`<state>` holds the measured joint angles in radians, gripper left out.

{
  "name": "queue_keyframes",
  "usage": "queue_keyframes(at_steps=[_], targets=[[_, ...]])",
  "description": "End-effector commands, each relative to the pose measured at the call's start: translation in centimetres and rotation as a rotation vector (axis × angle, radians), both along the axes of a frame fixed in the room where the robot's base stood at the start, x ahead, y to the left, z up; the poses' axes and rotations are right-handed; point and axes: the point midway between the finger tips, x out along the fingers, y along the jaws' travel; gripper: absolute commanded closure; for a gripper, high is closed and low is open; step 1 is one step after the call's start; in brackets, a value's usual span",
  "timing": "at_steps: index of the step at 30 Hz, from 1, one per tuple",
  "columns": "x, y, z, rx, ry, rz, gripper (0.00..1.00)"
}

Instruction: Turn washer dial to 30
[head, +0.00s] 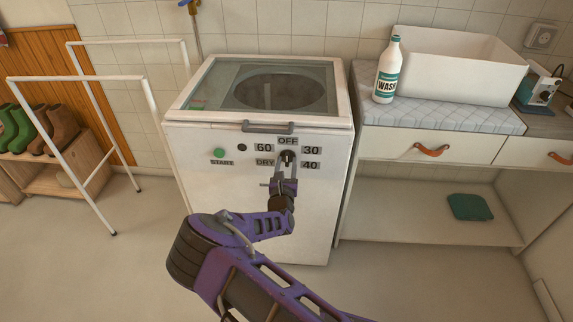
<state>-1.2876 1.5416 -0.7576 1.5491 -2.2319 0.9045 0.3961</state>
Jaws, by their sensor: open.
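The white washer (245,207) stands against the tiled wall with its glass lid closed. Its dark dial (287,158) is on the front panel, ringed by the labels OFF, 30, 40, DRY and 60. The 30 label (312,150) is to the upper right of the dial. My gripper (287,163) is open at the dial, reaching up from below, its fingers on either side of it in the picture. I cannot tell whether they touch it. The gripper partly hides the dial, and which label it points to is unclear.
A green START button (219,153) and a lid handle (268,128) are near the dial. A white rack (150,100) stands left. A counter (440,130) with a WASH bottle (387,72) and white bin (455,65) is right.

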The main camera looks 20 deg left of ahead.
Motion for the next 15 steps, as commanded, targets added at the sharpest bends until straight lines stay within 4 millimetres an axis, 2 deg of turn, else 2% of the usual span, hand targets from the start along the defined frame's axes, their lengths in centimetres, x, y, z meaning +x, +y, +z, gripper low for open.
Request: queue_keyframes(at_steps=[1,6,9,15], targets=[[-0.01,0.0,0.01,0.0,0.0,0.0,0.56],[-0.03,0.0,0.01,0.0,0.0,0.0,0.86],[-0.04,0.0,0.01,0.0,0.0,0.0,1.0],[-0.04,0.0,0.02,0.0,-0.001,0.0,1.0]])
